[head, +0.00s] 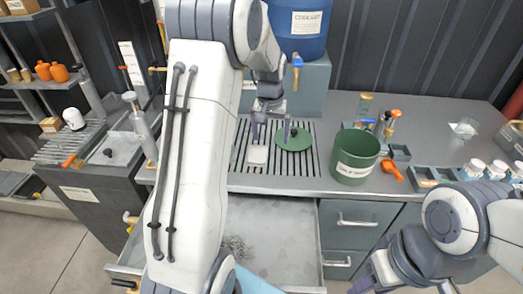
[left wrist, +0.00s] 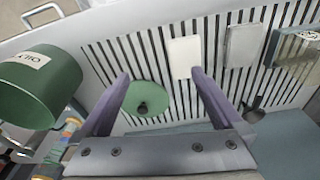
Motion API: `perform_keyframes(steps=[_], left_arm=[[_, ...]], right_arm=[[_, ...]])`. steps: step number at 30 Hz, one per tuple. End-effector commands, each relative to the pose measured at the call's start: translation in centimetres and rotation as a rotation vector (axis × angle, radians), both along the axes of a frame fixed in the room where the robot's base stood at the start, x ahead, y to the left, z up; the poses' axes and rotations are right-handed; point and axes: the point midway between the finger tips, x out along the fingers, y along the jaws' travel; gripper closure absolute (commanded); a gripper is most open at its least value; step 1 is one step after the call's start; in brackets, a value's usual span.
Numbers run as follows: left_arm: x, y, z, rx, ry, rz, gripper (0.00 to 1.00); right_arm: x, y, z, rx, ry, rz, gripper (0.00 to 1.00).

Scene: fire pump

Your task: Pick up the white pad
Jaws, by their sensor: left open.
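The white pad (head: 257,155) lies flat on the slatted drain area of the bench, left of a round green lid. In the left wrist view the white pad (left wrist: 184,58) shows just beyond the fingertips, nearer the right finger. My left gripper (head: 270,132) is open and empty, pointing down above the slats between the pad and the lid. It also shows in the left wrist view (left wrist: 160,77), with the fingers spread wide. My right gripper (head: 372,284) is only partly in view at the bottom edge, and its jaws cannot be made out.
The green lid (head: 294,140) with a dark knob lies close to the pad. A greyer pad (left wrist: 243,46) lies beside the white one in the left wrist view. A green bucket (head: 355,157) stands to the right. An open drawer (head: 270,215) is below.

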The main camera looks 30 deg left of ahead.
Motion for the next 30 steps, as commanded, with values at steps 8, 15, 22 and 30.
perform_keyframes(steps=[8,15,22,30], left_arm=[[1.1,6.1,-2.8,0.01,-0.004,0.115,0.0],[1.6,6.1,-6.0,0.01,-0.005,0.112,0.0],[1.9,6.0,-8.0,0.009,-0.002,0.111,0.0],[2.5,6.1,-11.4,0.01,-0.006,0.112,0.0]], right_arm=[[0.0,0.0,0.5,0.0,0.0,0.0,0.53],[0.0,0.0,0.9,0.0,0.0,0.0,0.53],[0.0,0.0,1.7,0.0,0.0,0.0,0.53],[0.0,0.0,2.4,0.0,0.0,0.0,0.53]])
